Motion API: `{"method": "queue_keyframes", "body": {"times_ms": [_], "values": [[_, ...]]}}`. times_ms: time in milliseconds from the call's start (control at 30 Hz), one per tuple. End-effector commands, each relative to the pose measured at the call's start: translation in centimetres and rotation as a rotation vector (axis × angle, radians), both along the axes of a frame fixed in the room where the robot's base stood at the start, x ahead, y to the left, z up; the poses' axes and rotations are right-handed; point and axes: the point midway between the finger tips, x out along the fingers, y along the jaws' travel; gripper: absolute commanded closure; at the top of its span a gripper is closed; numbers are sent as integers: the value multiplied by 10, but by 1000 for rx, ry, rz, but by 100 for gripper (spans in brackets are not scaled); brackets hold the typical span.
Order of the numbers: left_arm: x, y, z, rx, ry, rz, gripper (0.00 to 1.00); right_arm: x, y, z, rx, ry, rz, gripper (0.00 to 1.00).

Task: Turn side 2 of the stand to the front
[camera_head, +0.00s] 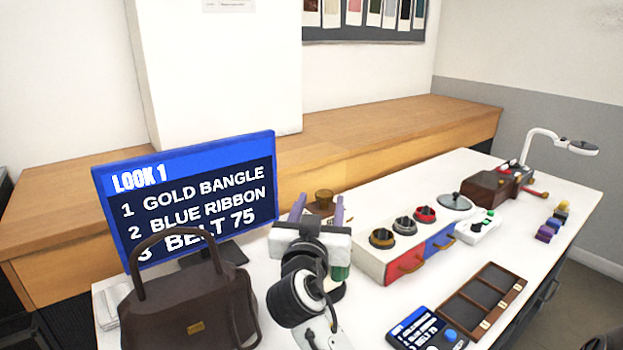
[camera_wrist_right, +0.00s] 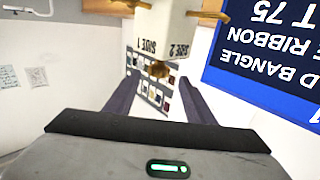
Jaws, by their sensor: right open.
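My right gripper (camera_head: 319,202) is open, with its two purple fingers pointing away from me over the table. In the right wrist view the gripper (camera_wrist_right: 158,86) faces the stand (camera_wrist_right: 168,22), a pale block with SIDE 1 printed on its left face and SIDE 2 on its right face. A brass knob (camera_wrist_right: 160,69) on the stand shows just beyond and between the fingertips, with no clear contact. In the head view a brass-coloured part (camera_head: 325,194) shows between the fingers; the rest of the stand is largely hidden or unclear there. My left gripper is not in view.
A blue screen (camera_head: 190,195) headed LOOK 1 stands left of the gripper, behind a brown handbag (camera_head: 190,312). To the right are a drawer unit (camera_head: 370,262) with round dials, a compartment tray (camera_head: 483,300) and a small display (camera_head: 425,328). A wooden bench (camera_head: 400,125) runs behind.

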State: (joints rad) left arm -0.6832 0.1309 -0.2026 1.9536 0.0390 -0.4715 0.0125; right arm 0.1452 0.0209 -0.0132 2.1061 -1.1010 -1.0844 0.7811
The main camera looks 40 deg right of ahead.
Motion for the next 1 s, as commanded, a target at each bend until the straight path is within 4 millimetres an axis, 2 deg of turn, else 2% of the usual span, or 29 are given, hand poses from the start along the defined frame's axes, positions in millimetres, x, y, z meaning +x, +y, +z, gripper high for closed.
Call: {"method": "queue_keyframes", "body": {"times_ms": [300, 500, 900, 1000], "values": [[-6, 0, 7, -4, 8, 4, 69, 36, -46, 3, -4, 2, -1, 51], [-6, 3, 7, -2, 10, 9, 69, 53, -67, 1, -2, 1, 1, 51], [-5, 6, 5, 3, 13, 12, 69, 58, -73, 0, 0, 1, 2, 51], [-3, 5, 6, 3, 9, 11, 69, 58, -73, 0, 0, 1, 2, 66]]}}
